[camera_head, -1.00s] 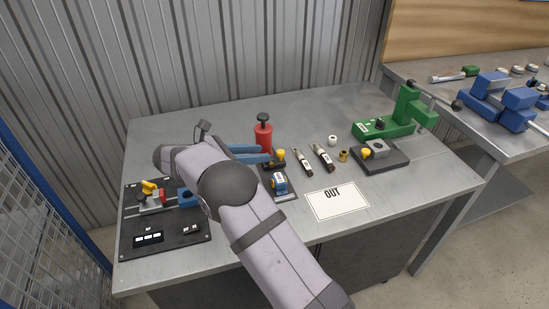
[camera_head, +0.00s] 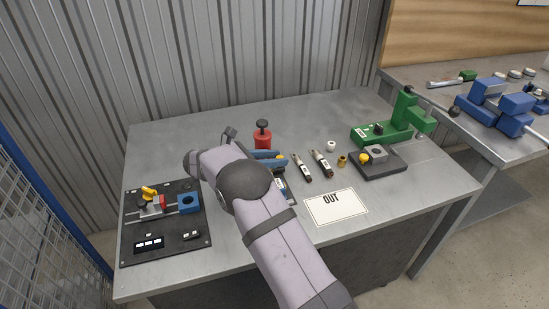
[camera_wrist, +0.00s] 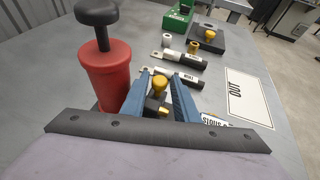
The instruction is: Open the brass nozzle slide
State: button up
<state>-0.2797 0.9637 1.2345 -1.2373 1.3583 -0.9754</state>
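A brass-coloured knob (camera_head: 282,158) on a small dark block stands beside the red canister, near the table's middle. It also shows in the wrist view (camera_wrist: 159,83), with its dark block (camera_wrist: 155,106) below. My gripper (camera_head: 274,160) has two blue fingers, which reach toward this knob. In the wrist view my gripper (camera_wrist: 163,78) is open, one finger on each side of the knob, with gaps visible. I cannot tell whether a finger touches the block. My arm hides much of the blue labelled part in front of the block. No word marks this knob as the nozzle slide.
The red canister (camera_wrist: 104,75) with a black knob stands close to the left finger. Two black-and-silver tools (camera_head: 321,163), a brass fitting (camera_head: 342,161), a dark fixture (camera_head: 377,161), a green press (camera_head: 390,126) and an OUT card (camera_head: 335,207) lie right. A black board (camera_head: 165,225) is left.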

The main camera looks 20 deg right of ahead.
grip_shut()
jog(key=shift+s+p, duration=0.15)
jog(key=shift+p, duration=0.3)
grip_release()
jog(key=shift+b+v, duration=0.7)
jog(key=shift+v, duration=3.05)
